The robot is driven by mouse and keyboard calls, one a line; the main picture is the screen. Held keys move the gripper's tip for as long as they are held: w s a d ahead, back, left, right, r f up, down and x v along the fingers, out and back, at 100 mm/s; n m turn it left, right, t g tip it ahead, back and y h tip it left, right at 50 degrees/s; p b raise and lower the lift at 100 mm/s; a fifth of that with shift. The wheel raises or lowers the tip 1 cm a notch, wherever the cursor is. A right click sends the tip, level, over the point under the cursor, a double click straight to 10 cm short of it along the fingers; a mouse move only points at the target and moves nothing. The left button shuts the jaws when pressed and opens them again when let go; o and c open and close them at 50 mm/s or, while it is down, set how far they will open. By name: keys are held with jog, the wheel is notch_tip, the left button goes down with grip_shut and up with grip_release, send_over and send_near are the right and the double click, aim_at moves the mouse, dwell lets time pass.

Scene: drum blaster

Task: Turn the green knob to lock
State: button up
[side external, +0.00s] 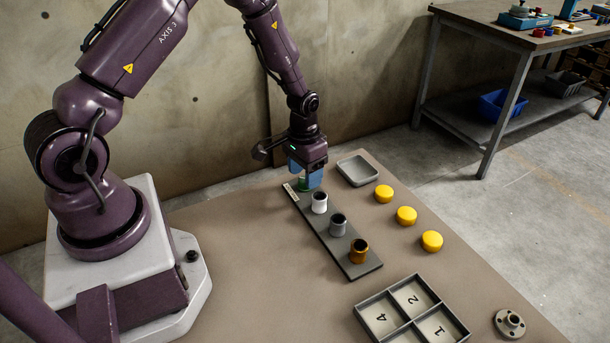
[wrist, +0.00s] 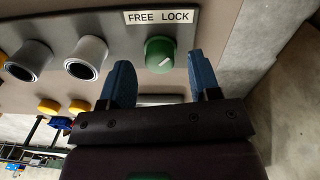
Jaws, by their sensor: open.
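The round green knob (wrist: 157,49) sits at the end of a grey plate (wrist: 110,48), beside a label (wrist: 159,17) reading "FREE LOCK". A white mark shows on the knob's face, slanting near its right side in the wrist view. My gripper (wrist: 159,58) is open, with one blue finger on each side of the knob and a visible gap to each. I cannot tell how deep the fingers reach along it. In the side view my gripper (side external: 308,180) points down over the far end of the plate, and the green knob (side external: 304,187) is partly hidden behind a finger.
White (side external: 319,203), grey (side external: 338,225) and orange (side external: 359,250) cylinders stand along the plate. Right of it are a grey tray (side external: 344,170) and yellow discs (side external: 406,215). A numbered divided box (side external: 364,311) and a metal flange (side external: 510,323) lie nearer the camera.

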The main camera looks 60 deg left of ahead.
aim_at(302, 179)
notch_tip(302, 179, up, 12)
jog(key=shift+a+f, duration=0.15)
jog(key=shift+a, duration=0.05)
jog(key=s+d+r+t, duration=0.2)
jog(key=s+d+r, duration=0.3)
jog(key=s+r, duration=0.4)
jog(key=s+d+r+m+t, duration=0.1)
jog(key=s+d+r+t, duration=0.2)
jog(key=s+r, duration=0.6)
notch_tip(302, 179, up, 2)
jog(key=shift+d+r+m+t, duration=0.1)
jog(key=shift+d+m+t, duration=0.2)
jog(key=shift+d, duration=0.85)
